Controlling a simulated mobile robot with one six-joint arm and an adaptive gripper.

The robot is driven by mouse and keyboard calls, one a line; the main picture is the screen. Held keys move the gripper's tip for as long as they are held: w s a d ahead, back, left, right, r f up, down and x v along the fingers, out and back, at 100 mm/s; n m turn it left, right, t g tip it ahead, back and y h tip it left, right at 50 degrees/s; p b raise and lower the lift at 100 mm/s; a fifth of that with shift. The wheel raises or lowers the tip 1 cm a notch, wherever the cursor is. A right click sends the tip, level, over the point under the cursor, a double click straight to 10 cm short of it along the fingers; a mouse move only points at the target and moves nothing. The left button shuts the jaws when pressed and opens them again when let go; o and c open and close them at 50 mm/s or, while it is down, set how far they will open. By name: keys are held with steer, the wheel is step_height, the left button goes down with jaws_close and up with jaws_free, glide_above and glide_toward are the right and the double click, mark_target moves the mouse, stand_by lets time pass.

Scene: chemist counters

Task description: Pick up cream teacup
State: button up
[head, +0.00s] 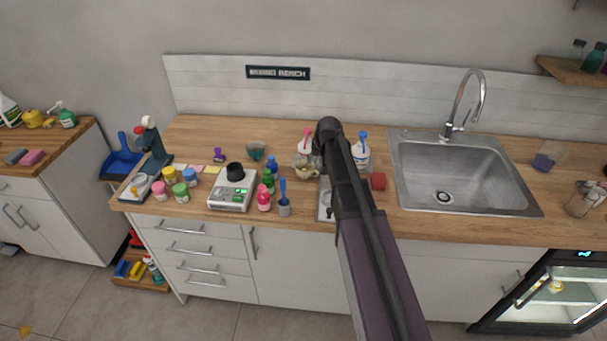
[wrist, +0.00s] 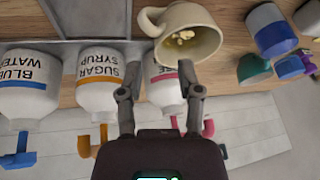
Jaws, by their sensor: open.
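The cream teacup (wrist: 184,24) is at the top of the wrist view, its opening turned toward the camera, with small pale pieces inside and its handle on the left. It also shows in the head view on the counter (head: 306,174), just left of my arm. My gripper (wrist: 159,75) is open, its two fingers apart and pointing toward the cup. The right fingertip appears close to the cup's rim; I cannot tell whether it touches. No part of the cup is clearly between the fingers. In the head view my arm hides the fingers.
A sugar syrup bottle (wrist: 97,85), a blue-labelled bottle (wrist: 30,88) and a pink-labelled bottle (wrist: 164,90) stand close to the gripper. Colored jars (wrist: 270,28) are right of the cup. In the head view, a scale (head: 232,190) stands left and a sink (head: 455,175) right.

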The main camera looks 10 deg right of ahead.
mark_target(314, 166)
steer(key=shift+f, duration=0.1)
steer(key=shift+b+x, duration=2.45)
steer(key=shift+x, duration=0.05)
steer(key=shift+d, duration=0.15)
jaws_close()
